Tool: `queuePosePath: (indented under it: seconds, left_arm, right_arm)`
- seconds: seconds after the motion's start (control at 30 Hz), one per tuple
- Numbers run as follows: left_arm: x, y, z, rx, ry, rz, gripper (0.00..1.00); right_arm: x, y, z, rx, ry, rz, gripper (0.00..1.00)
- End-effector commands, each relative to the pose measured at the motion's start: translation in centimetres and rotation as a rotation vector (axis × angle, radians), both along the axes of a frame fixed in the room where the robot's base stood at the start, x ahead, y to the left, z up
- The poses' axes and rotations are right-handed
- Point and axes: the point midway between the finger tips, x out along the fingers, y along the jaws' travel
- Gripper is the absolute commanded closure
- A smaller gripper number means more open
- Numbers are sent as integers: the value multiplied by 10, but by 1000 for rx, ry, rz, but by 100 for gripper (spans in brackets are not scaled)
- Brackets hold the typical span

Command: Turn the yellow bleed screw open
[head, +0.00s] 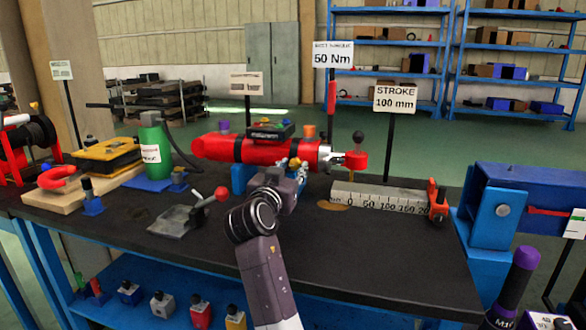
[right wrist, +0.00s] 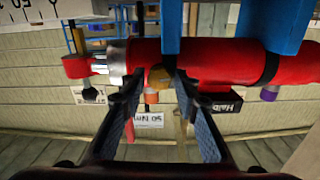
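The red hydraulic cylinder (head: 220,147) lies on blue supports at the middle of the bench. A small yellow-brass fitting (head: 296,164), apparently the yellow bleed screw, shows on its near side by the rod end. My right gripper (head: 293,174) reaches up to this fitting, and its body hides part of the cylinder. In the right wrist view, the fitting (right wrist: 160,77) sits between the tips of my two open fingers, with the red cylinder (right wrist: 215,62) across behind them. Contact between fingers and fitting cannot be told. My left gripper is not in view.
A white stroke ruler (head: 380,200) lies right of the cylinder, with a red clamp (head: 437,200) at its end. A red-knobbed lever on a metal plate (head: 176,222) stands left of my arm. A green bottle (head: 155,145) stands further left. The front right of the bench is clear.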

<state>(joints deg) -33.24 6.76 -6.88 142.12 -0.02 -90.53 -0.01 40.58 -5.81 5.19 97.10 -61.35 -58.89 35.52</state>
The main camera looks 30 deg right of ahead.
Motion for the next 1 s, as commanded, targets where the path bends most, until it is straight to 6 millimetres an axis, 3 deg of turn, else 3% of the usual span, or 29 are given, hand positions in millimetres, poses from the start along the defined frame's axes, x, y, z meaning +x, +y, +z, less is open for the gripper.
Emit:
queuePosePath:
  seconds: [0.03, 0.23, 0.57, 0.87, 0.9, 1.0]
  left_arm:
    - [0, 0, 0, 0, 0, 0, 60]
    - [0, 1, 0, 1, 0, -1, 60]
    - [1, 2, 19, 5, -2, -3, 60]
    - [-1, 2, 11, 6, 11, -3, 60]
    - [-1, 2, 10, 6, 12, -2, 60]
    - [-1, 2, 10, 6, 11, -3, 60]
  right_arm:
    - [0, 0, 0, 0, 0, 0, 79]
    - [0, 0, 0, 0, 0, 0, 100]
    - [0, 0, 3, -82, 96, 1, 100]
    - [0, 0, 1, -94, 106, 0, 100]
    - [0, 0, 1, -94, 106, 0, 76]
    - [0, 0, 1, -94, 107, 0, 65]
